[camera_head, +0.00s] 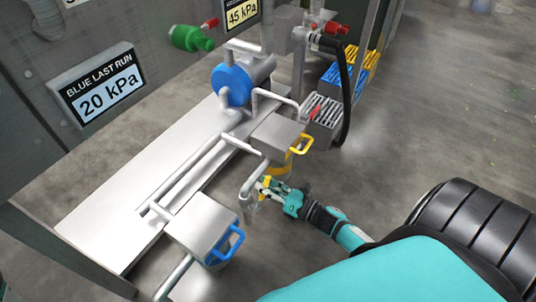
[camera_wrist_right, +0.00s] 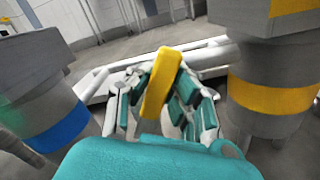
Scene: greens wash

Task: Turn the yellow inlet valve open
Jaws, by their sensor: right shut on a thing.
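The yellow inlet valve handle (camera_wrist_right: 160,83) is a flat bar that stands tilted between the fingers of my right gripper (camera_wrist_right: 158,105) in the right wrist view. The fingers are shut on it. In the head view my right gripper (camera_head: 268,188) reaches in from the lower right to the pipe below the yellow-banded housing. The valve body is mostly hidden behind the fingers. My left gripper is not in view.
A blue-faced pump (camera_head: 231,84) and pipes sit on the white platform (camera_head: 105,215). A sign (camera_head: 103,88) reads "BLUE LAST RUN 20 kPa". Floor at right is clear.

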